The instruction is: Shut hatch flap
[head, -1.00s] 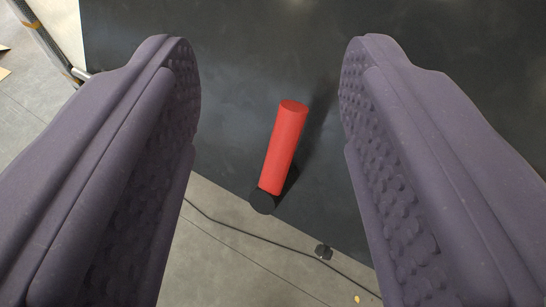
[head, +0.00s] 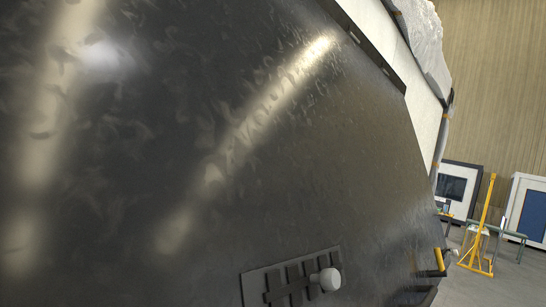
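A large dark, glossy panel (head: 210,110) fills most of the head view, tilted, with bright streaks of reflected light. I cannot tell whether it is the hatch flap or another part of the container. Near its lower edge is a grey plate with slotted black bars (head: 292,284) and a whitish round knob (head: 327,280). A black strip (head: 370,45) runs along its upper right edge. The red cylindrical handle of a second ago does not show. My gripper is not in the head view.
Pale wrapped material (head: 425,45) lies beyond the panel's upper right edge. A small yellow-handled part (head: 438,260) is at the lower right. Farther off are a yellow stand (head: 482,225), white framed units (head: 527,212) and a wooden wall (head: 495,90). Grey floor shows at the lower right.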

